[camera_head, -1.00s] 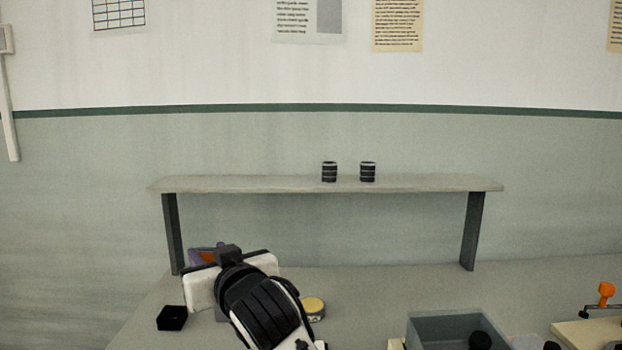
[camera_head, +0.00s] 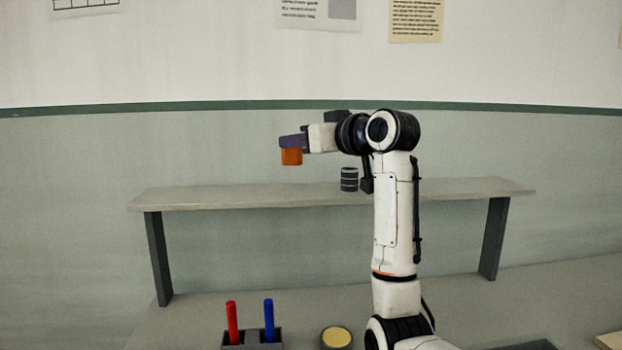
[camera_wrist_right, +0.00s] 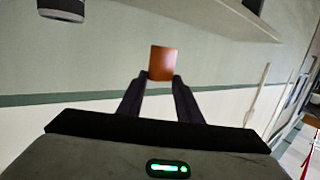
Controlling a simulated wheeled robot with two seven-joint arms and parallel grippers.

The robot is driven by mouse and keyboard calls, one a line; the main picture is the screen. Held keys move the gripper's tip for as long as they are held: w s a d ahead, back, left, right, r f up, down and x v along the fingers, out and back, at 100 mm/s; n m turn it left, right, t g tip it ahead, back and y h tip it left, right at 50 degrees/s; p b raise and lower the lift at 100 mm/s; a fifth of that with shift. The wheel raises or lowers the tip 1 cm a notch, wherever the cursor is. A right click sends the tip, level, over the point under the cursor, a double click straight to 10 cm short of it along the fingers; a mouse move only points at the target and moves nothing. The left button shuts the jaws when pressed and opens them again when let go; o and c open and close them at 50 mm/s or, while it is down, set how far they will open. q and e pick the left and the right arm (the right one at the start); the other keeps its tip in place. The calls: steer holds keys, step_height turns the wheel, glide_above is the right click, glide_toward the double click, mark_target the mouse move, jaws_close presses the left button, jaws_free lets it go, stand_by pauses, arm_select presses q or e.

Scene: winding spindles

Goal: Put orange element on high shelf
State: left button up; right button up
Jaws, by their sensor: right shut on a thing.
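The orange element (camera_head: 291,157) is held in my right gripper (camera_head: 292,142), which is shut on it. In the head view both are above the left half of the high shelf (camera_head: 230,196), with a gap between the element and the shelf top. In the right wrist view the orange element (camera_wrist_right: 162,62) sits between the two dark fingertips (camera_wrist_right: 161,80). My left gripper is not in view.
A dark ribbed cylinder (camera_head: 349,179) stands on the shelf near its middle, beside my right arm. Below, a holder (camera_head: 252,340) carries a red rod (camera_head: 232,322) and a blue rod (camera_head: 269,320). A yellow-topped round tin (camera_head: 336,338) stands next to it. The shelf's left part is clear.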

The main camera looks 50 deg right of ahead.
steer(key=shift+f, duration=3.1)
steer(key=shift+f+b, duration=0.15)
steer(key=shift+b, duration=0.15)
steer(key=o, duration=1.1)
steer(key=shift+c, duration=0.2)
steer(key=shift+s, duration=0.1)
steer(key=b+v, duration=0.1)
steer(key=v, duration=1.1)
